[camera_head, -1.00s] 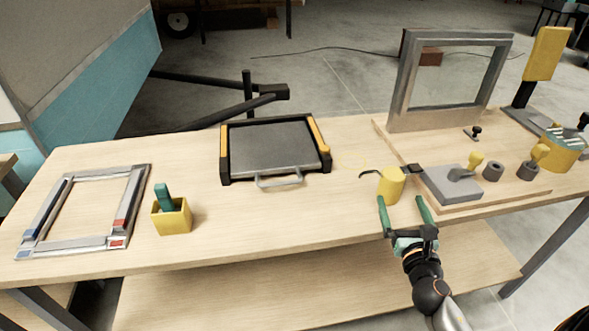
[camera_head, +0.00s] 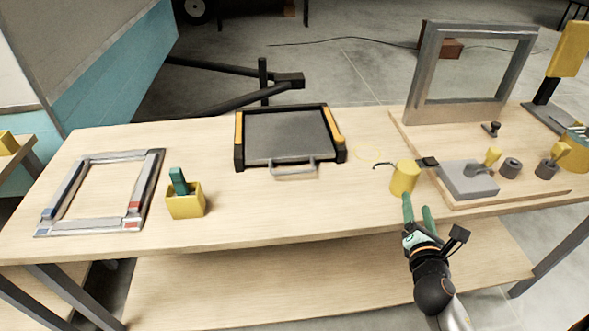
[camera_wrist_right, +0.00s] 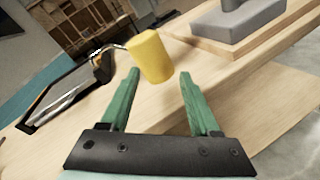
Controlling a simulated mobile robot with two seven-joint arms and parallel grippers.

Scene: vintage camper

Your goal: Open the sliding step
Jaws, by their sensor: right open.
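The sliding step (camera_head: 290,137) is a grey panel in a black frame with yellow-orange side strips, lying on the wooden table. Its silver bar handle (camera_head: 293,170) sticks out at the front edge. In the right wrist view the step (camera_wrist_right: 68,92) shows at the far left, tilted. My right gripper (camera_head: 417,209) has green fingers, is open and empty, and is at the table's front edge, right of the step and apart from it. In the wrist view the open fingers (camera_wrist_right: 160,85) point toward a yellow cylinder, with nothing between them. My left gripper is not in view.
The yellow cylinder (camera_head: 404,178) with a dark hook stands just beyond my right fingers. A grey block (camera_head: 468,182) and upright grey frame (camera_head: 415,85) are at right. A yellow box (camera_head: 186,203) and flat frame (camera_head: 60,222) lie left. Bare table separates step and cylinder.

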